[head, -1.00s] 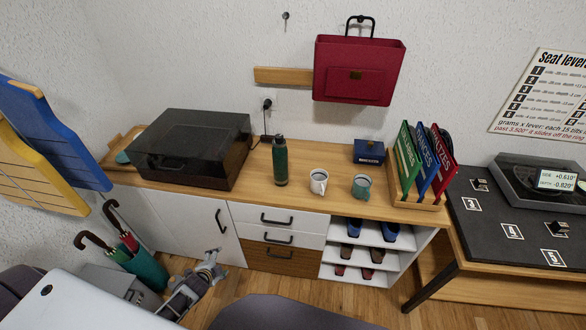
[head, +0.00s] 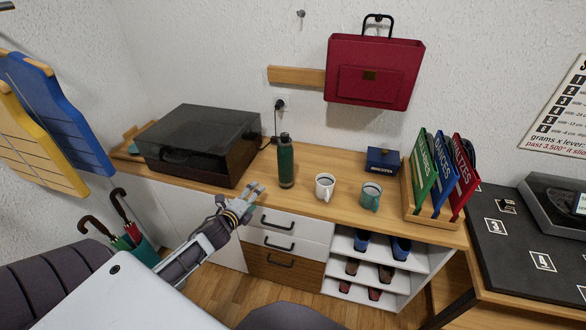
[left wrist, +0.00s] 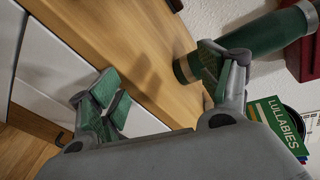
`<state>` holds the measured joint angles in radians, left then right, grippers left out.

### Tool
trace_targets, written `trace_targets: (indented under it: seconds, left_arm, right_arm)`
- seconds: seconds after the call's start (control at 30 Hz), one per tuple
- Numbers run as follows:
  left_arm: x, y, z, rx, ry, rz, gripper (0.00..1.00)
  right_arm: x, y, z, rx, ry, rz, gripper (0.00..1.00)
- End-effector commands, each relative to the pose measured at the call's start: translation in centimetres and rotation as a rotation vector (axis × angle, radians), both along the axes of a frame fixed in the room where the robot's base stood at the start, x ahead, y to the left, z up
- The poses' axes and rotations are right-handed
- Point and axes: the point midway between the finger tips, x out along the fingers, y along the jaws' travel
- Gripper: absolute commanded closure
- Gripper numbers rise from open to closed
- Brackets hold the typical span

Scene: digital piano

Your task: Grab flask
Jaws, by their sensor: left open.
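The green flask (head: 286,163) stands upright on the wooden cabinet top, between the black turntable case and the white mug. My left gripper (head: 255,192) is at the cabinet's front edge, to the left of and nearer than the flask. In the left wrist view the gripper (left wrist: 160,85) is open, with nothing between its fingers. The flask (left wrist: 250,42) shows there beyond the right finger, which overlaps part of it. My right gripper is in neither view.
A white mug (head: 324,186) and a teal mug (head: 371,195) stand right of the flask. A dark turntable case (head: 205,135) stands to its left. A blue box (head: 383,161) and a record rack (head: 436,217) are farther right. A red bag (head: 372,75) hangs above.

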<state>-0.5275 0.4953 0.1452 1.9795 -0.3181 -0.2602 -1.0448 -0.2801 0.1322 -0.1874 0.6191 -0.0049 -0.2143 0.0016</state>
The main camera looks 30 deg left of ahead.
Motion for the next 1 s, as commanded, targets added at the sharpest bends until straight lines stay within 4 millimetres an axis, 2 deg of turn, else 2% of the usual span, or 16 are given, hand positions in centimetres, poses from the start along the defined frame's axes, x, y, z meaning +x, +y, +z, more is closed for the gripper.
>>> trace_targets:
  seconds: [0.3,0.67,1.0]
  left_arm:
    - [0.5,-1.0,3.3,0.088,-0.053,-0.045,0.22]
    - [1.3,0.0,4.6,0.251,-0.106,-0.14,0.22]
    - [2.2,1.2,7.0,0.577,-0.215,-0.324,0.22]
  right_arm:
    - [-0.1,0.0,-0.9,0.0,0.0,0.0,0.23]
    - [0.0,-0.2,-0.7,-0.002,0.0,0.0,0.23]
    - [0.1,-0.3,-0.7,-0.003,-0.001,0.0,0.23]
